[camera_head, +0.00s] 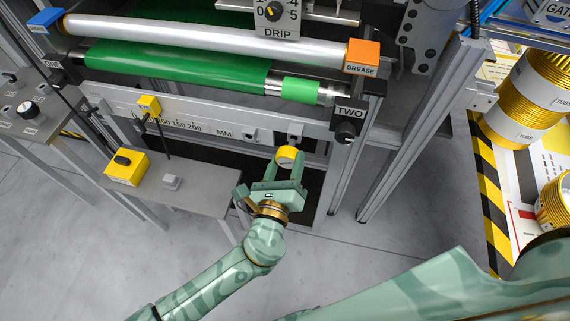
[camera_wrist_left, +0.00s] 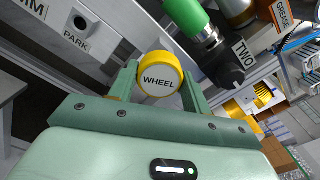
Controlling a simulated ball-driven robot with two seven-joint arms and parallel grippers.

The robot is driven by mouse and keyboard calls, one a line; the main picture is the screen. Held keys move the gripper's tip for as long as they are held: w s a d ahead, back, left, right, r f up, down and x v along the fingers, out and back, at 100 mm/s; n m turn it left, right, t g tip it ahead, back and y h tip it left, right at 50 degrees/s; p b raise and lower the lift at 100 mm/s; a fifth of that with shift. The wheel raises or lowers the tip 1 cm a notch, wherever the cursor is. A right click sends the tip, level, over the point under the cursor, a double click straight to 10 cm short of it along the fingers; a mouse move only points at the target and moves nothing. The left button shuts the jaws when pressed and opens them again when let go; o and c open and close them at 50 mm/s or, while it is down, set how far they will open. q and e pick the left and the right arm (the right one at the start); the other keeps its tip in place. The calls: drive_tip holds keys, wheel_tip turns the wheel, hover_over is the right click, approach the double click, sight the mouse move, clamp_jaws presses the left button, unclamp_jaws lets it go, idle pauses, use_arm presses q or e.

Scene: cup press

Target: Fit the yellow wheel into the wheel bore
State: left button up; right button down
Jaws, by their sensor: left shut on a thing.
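The yellow wheel (camera_head: 287,155) has a pale face. In the left wrist view its face (camera_wrist_left: 160,81) reads WHEEL. My left gripper (camera_head: 284,165) is shut on it, with one finger at each side, and holds it in front of the machine's grey front rail (camera_head: 190,119). A small square fitting (camera_head: 295,130) on the rail is just beyond the wheel in the head view. I cannot tell whether this is the wheel bore or how large the gap is. My right gripper is out of view; only a green arm link shows at lower right.
A second fitting (camera_wrist_left: 80,22), marked PARK, sits on the rail. The black TWO knob (camera_head: 345,132) stands right of the wheel, beside a metal post. A grey side table (camera_head: 205,190) with a yellow button box (camera_head: 126,168) lies to the left. Grey floor is open below.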

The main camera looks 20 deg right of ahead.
sight(286, 163)
use_arm(q)
drive_tip(key=shift+b+x, duration=0.65)
drive_tip(key=shift+x, duration=0.95)
drive_tip(key=o, duration=1.2)
drive_tip(key=shift+c, duration=0.2)
drive_tip(key=p+v, duration=0.3)
drive_tip(key=v, duration=1.3)
